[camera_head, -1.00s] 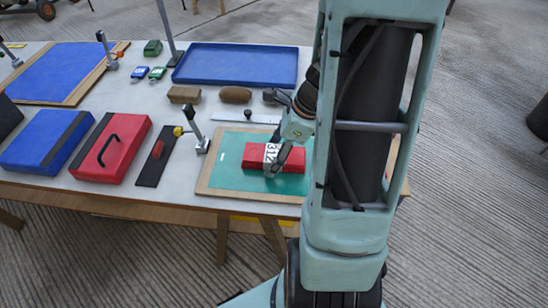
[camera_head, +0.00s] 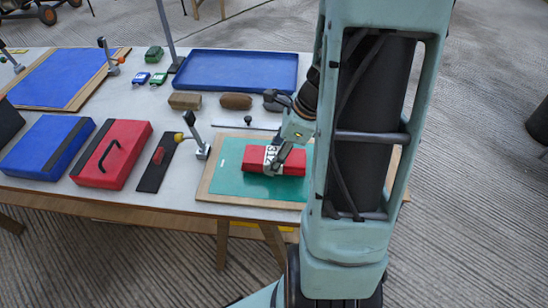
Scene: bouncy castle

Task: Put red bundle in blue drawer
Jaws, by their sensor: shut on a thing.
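The red bundle (camera_head: 292,163) is a flat red block with a white numbered band. It lies on or just above a green mat (camera_head: 231,180) near the table's front edge. My gripper (camera_head: 273,162) is at the bundle's banded middle and shut on it. The far finger and part of the bundle's right side are partly hidden by my arm. A blue box (camera_head: 45,143) with a dark strip lies at the table's left; I cannot tell whether it is the blue drawer. A blue tray (camera_head: 235,71) lies at the back.
A blue board (camera_head: 60,82) is at the back left.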

